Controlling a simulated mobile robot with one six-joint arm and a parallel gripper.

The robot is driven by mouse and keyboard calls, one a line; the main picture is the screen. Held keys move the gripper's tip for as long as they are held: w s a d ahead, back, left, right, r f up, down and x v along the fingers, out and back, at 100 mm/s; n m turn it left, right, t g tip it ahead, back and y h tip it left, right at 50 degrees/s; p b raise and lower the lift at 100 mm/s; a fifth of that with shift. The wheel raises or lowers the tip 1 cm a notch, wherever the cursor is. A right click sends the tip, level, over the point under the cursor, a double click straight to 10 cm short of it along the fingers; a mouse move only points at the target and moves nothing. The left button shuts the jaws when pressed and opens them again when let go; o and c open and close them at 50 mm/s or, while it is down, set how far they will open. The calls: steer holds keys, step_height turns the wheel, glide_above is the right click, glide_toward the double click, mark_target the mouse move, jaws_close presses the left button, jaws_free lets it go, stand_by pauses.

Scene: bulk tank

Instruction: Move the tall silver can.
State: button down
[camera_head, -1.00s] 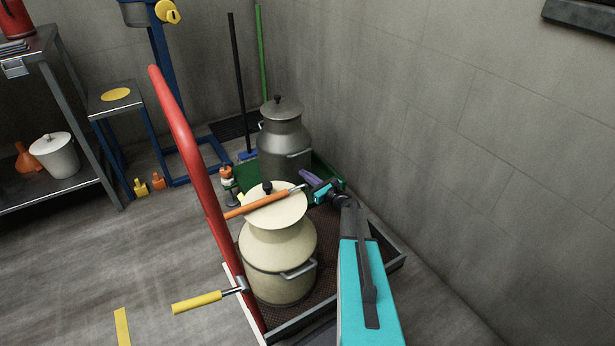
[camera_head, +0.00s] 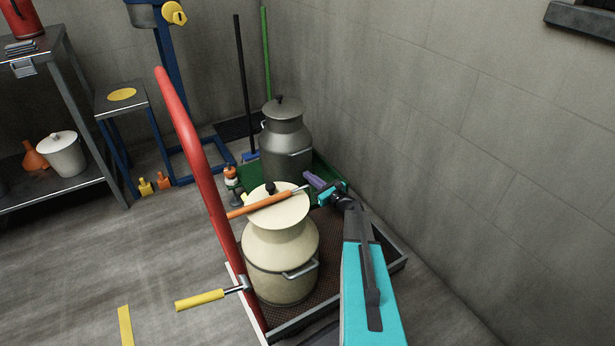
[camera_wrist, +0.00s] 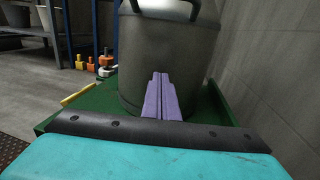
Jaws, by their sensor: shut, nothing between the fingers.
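The tall silver can (camera_head: 285,140) is a grey metal churn with a lid and side handles. It stands upright in a green tray (camera_head: 325,179) near the wall. In the wrist view the can's body (camera_wrist: 190,55) fills the upper middle, with a handle near the top edge. My gripper (camera_head: 310,177) is at the can's lower right front in the head view. Its purple fingers (camera_wrist: 161,98) are together and empty, pointing at the lower part of the can. I cannot tell whether they touch it. The can's base is partly hidden.
A cream can (camera_head: 280,250) stands in front on a dark tray (camera_head: 388,262), with an orange-handled tool (camera_head: 262,202) across its lid. A red rail (camera_head: 195,150) and a yellow-handled lever (camera_head: 200,299) are left. The wall closes off the right. Open floor lies left.

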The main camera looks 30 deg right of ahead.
steer(key=s+d+p, duration=0.1)
steer(key=s+p, duration=0.2)
steer(key=s, duration=0.8)
steer(key=shift+s+d, duration=0.2)
steer(key=shift+d, duration=0.05)
steer(key=shift+s, duration=0.1)
